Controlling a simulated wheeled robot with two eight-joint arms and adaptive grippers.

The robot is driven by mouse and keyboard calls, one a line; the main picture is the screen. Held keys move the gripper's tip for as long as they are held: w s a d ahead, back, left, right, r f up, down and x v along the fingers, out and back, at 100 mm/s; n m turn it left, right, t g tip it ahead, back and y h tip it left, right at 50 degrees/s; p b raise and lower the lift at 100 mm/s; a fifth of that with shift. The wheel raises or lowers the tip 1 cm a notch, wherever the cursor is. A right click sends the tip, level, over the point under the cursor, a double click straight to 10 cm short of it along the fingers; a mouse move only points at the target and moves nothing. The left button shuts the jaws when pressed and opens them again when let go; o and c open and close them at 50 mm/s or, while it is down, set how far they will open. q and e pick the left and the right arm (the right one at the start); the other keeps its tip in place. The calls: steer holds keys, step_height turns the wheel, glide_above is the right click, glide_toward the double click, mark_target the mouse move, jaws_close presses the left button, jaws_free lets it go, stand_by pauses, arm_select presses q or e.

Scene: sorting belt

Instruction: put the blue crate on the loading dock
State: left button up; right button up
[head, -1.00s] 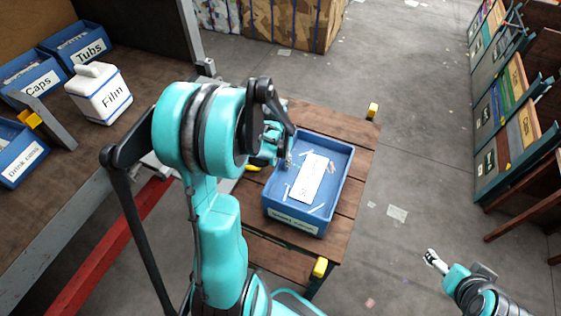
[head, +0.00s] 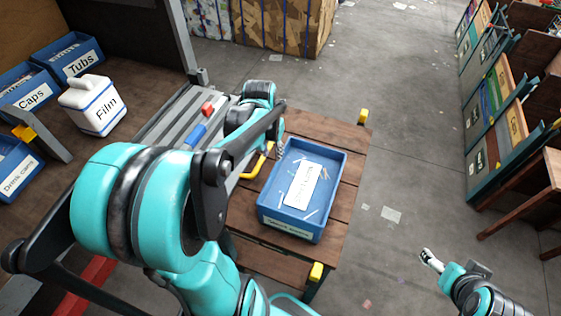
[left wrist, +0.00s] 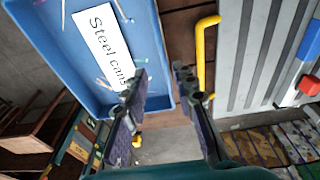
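The blue crate (head: 271,213) sits upright on a wooden slatted table (head: 345,215) with yellow corner pieces. It holds a white card and several thin sticks; in the left wrist view (left wrist: 55,55) the card reads "Steel cans". My left gripper (head: 279,150) is at the crate's far left corner, partly hidden by its arm in the head view. In the left wrist view its fingers (left wrist: 162,78) are apart, with the crate's edge appearing between them; I cannot tell whether they touch it. My right gripper (head: 431,259) is at the lower right, away from the crate. I cannot tell which surface is the loading dock.
A grey ribbed surface (head: 165,125) with red and blue blocks lies left of the table, near a yellow bar (head: 258,162). Blue labelled bins and a white "Film" container (head: 92,104) stand on the left bench. Shelving stands at right. The floor between is mostly clear.

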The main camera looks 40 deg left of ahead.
arm_select(q)
steer(key=s+d+r+m+t, duration=0.1)
steer(key=s+d+r+t, duration=0.1)
steer(key=d, duration=0.6)
steer(key=s+d+r+m+t, duration=0.1)
steer(key=s+d+r+t, duration=0.2)
steer(key=d, duration=0.6)
steer(key=shift+s+d+m, duration=0.3)
steer(key=shift+s, duration=0.7)
steer(key=shift+a, duration=0.1)
